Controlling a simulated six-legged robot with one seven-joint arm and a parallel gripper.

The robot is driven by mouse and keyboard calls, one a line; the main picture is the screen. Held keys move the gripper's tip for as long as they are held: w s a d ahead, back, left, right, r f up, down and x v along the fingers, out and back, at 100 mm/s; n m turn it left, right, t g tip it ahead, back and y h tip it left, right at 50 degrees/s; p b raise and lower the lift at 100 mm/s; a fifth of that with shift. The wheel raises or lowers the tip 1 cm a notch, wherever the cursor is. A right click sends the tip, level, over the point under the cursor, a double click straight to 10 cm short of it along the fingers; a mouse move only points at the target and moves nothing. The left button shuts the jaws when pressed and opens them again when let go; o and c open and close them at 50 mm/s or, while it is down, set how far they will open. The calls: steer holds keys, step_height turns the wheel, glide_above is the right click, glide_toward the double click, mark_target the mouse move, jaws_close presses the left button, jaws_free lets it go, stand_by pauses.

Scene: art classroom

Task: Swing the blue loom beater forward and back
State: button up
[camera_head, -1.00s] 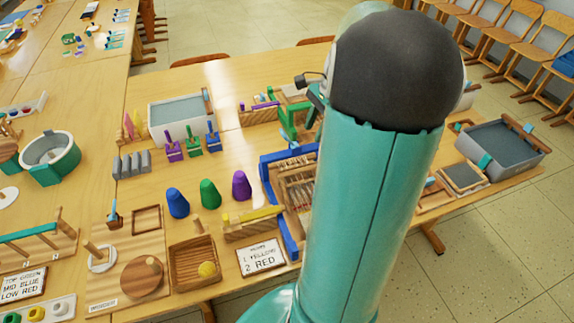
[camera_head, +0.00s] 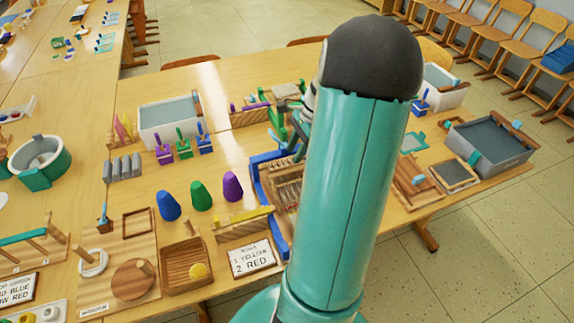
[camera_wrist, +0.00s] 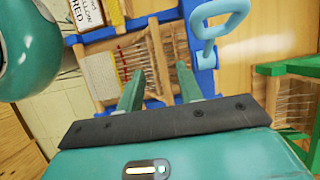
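The small loom, with a wooden frame, pale threads and blue bars, stands on the table. Its left blue bar (camera_head: 268,215) shows in the head view; my arm hides its right part. In the wrist view the loom's threads (camera_wrist: 135,58) lie beyond my fingers, and a light-blue loop handle (camera_wrist: 236,22) stands at the upper right beside a blue bar. I cannot tell which blue part is the beater.
A green frame (camera_wrist: 290,72) with threads stands close at the right in the wrist view. A grey tub (camera_head: 490,143) stands at the right.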

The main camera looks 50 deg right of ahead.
mark_target(288, 170)
steer(key=x, duration=0.6)
steer(key=shift+a+f, duration=0.15)
steer(key=shift+f, duration=0.1)
jaws_close()
